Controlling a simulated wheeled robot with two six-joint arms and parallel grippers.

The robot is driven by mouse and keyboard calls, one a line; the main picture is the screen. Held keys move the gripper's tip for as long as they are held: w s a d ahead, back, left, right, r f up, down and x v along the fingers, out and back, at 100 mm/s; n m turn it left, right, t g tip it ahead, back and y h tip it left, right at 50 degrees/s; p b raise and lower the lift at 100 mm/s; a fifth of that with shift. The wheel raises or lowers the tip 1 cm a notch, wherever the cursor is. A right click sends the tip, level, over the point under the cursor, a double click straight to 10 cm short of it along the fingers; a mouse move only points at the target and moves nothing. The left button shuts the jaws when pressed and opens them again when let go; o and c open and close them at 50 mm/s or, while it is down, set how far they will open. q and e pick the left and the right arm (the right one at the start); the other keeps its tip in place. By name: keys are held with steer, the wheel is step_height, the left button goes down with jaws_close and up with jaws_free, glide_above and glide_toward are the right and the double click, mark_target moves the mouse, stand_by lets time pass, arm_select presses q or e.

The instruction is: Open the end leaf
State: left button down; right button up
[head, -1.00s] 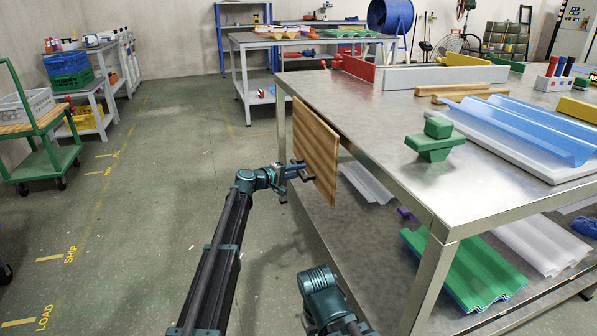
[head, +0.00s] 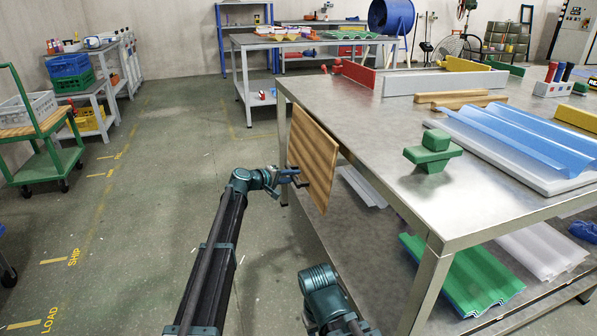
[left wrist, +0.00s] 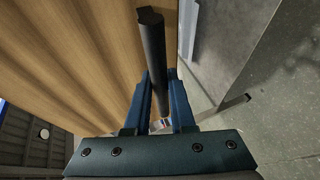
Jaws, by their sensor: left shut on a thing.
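The end leaf (head: 312,150) is a ribbed wooden panel hanging down at the near-left end of the metal table (head: 375,140). Its lower edge stands out from the table, so it hangs tilted. In the left wrist view the leaf (left wrist: 75,50) fills the left and middle. A dark round bar handle (left wrist: 151,45) runs along its face there. My left gripper (head: 293,178) is at the outer face of the leaf, with its fingers (left wrist: 160,88) shut on the handle. Part of my right arm shows at the bottom of the head view; its gripper is not visible.
A green block-shaped piece (head: 433,152) and blue corrugated sheets (head: 525,130) lie on the tabletop. A green corrugated sheet (head: 465,275) lies on the lower shelf. A green cart (head: 45,160) stands far left. The floor left of the leaf is clear.

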arm_select(q)
steer(key=s+a+r+m+g+y+p, duration=0.25)
steer(key=a+r+y+p, duration=0.65)
steer(key=p, duration=1.1)
steer(key=s+a+r+g+y+p, duration=0.1)
steer(key=a+r+g+y+p, duration=0.1)
steer(key=r+p, duration=1.4)
steer(key=shift+s+a+r+y+p, duration=0.2)
steer(key=shift+a+r+y+p, duration=0.2)
steer(key=shift+a+p, duration=0.5)
steer(key=shift+d+f+m+g, duration=0.1)
steer(key=shift+m+g, duration=0.15)
steer(key=c, duration=0.8)
jaws_free()
steer(key=shift+o, duration=0.2)
steer(key=shift+s, duration=0.1)
